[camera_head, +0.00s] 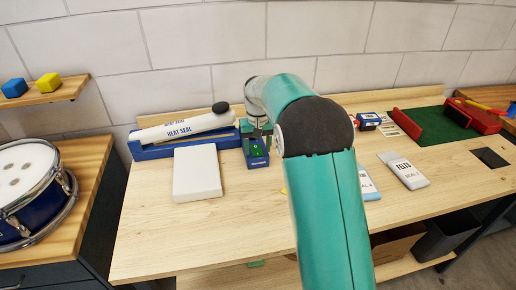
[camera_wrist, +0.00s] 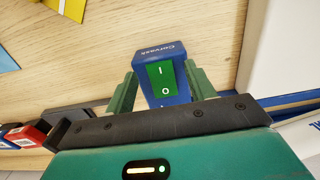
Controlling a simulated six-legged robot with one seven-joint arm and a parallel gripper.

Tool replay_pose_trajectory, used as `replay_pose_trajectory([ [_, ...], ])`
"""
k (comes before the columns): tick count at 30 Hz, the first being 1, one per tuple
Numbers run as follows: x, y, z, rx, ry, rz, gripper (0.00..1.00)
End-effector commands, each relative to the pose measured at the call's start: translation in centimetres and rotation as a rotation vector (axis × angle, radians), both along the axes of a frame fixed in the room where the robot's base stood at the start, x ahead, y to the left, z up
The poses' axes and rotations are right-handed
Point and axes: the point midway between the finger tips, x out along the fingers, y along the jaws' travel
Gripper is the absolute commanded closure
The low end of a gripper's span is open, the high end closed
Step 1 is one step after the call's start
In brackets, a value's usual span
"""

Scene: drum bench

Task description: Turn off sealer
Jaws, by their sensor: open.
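The heat sealer (camera_head: 181,128) is a long blue base with a white arm marked HEAT SEAL and a black knob, at the back left of the bench. A small blue box with a green rocker switch (camera_head: 257,157) sits at its right end. In the wrist view the green rocker (camera_wrist: 161,78) shows the marks I and O. My gripper (camera_head: 258,130) is over the box, pointing down. In the wrist view my gripper's (camera_wrist: 164,85) two green fingers are apart, one on each side of the box. Contact with it cannot be told.
A white block (camera_head: 197,173) lies in front of the sealer. FELTS packets (camera_head: 404,170) lie to the right. A green mat (camera_head: 437,125) with red pieces is at the back right. A drum (camera_head: 30,190) stands on the left. The bench front (camera_head: 240,235) is clear.

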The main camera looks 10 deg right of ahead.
Motion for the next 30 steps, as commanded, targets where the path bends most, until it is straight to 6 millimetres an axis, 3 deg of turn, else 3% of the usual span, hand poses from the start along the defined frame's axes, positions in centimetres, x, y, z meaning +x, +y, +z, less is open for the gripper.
replay_pose_trajectory([
  [4,0.07,-0.11,-0.99,0.0,0.001,-0.001,0.45],
  [12,0.16,-0.12,-1.05,0.0,0.0,-0.001,0.47],
  [19,0.15,-0.1,-1.03,0.0,0.0,0.0,0.9],
  [30,0.69,-0.12,-0.9,0.0,0.11,0.0,0.9],
])
